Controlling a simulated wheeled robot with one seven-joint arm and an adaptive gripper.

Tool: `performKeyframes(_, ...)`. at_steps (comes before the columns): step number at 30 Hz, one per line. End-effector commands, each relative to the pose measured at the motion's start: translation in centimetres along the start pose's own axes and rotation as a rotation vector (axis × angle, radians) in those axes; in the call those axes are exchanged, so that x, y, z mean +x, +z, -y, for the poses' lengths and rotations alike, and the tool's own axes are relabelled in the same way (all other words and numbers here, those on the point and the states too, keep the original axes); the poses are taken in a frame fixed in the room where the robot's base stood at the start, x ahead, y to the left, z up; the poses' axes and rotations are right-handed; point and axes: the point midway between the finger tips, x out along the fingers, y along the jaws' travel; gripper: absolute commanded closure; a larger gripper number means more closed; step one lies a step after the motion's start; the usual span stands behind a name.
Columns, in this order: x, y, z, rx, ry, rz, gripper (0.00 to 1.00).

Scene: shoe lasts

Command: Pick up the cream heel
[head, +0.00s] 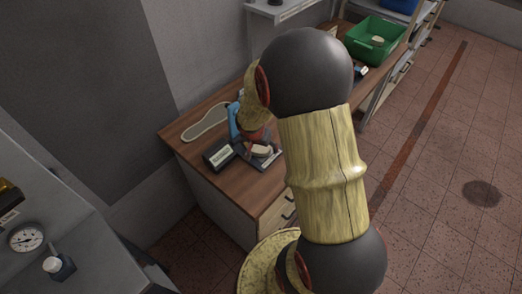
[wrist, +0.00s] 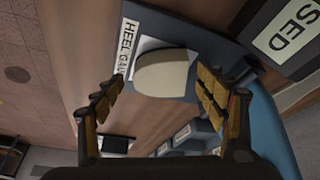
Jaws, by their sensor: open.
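The cream heel (wrist: 163,72) shows in the wrist view as a rounded, pale block on a dark grey plate (wrist: 205,37) with a white label reading "HEEL GAU...". In the head view the heel (head: 262,150) sits on the wooden bench, partly close to my arm. My gripper (wrist: 160,88) is open, one finger to each side of the heel in the wrist view. Whether the fingers are down at the heel's height or still above it I cannot tell. No contact is visible. In the head view my arm hides much of the area.
A dark block with a white label (head: 219,155) stands left of the heel; its label ends in "SED" in the wrist view. A pale insole (head: 206,122) lies on the bench (head: 185,142) behind. A blue object (head: 234,120) stands close by. A green bin (head: 374,41) is farther right.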

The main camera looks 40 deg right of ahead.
Motion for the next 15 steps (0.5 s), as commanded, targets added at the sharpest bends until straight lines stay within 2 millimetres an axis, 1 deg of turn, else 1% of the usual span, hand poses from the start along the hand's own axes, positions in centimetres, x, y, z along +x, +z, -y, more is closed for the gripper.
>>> performKeyframes(7, 0.05, -0.08, 0.02, 0.000, -0.001, -0.001, 0.28)
performKeyframes(15, 0.05, -0.07, 0.01, 0.000, 0.000, -0.001, 0.43)
